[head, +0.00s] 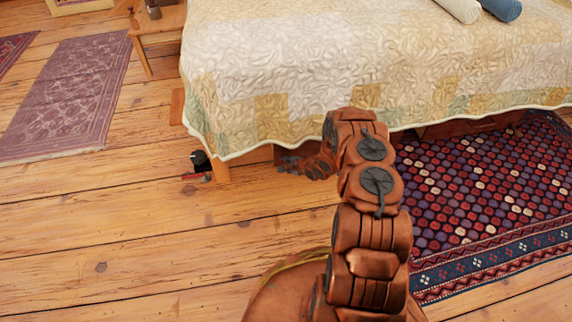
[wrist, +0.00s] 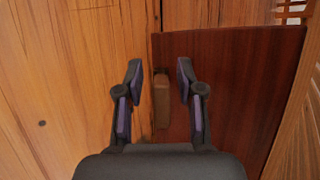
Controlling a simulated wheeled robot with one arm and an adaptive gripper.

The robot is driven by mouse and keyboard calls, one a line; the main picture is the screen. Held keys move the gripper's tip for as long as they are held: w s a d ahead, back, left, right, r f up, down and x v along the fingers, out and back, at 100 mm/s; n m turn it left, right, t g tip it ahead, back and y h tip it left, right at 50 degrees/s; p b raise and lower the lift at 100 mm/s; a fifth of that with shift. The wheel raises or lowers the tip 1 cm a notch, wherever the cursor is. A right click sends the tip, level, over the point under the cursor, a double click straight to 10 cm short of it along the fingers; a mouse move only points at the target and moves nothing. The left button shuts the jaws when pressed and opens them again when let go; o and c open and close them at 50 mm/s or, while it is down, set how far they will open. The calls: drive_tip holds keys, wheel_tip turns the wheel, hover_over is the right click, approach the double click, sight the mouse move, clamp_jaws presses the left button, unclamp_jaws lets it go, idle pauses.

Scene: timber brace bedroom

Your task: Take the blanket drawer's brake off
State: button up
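The bed (head: 300,60) has a quilt hanging over its side. Dark red-brown wood of what looks like the blanket drawer (head: 470,126) shows under the hem, partly hidden by the quilt and my arm. My gripper (head: 290,161) is low beside the bed's edge, near the floor. In the wrist view my gripper (wrist: 160,72) is open, with one finger on each side of a small brown block (wrist: 162,102), perhaps the brake. The block lies along the left edge of a dark red-brown panel (wrist: 235,85). I cannot tell whether the fingers touch it.
A bed leg (head: 218,171) and a black object (head: 200,160) with a red part stand left of my gripper. A patterned rug (head: 480,190) lies to the right, a purple rug (head: 70,95) to the left. The plank floor (head: 120,220) in front is clear.

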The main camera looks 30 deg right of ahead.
drive_tip(key=v, duration=1.1)
drive_tip(key=shift+s+r, duration=0.2)
drive_tip(key=shift+s, duration=0.1)
drive_tip(key=shift+d, duration=0.1)
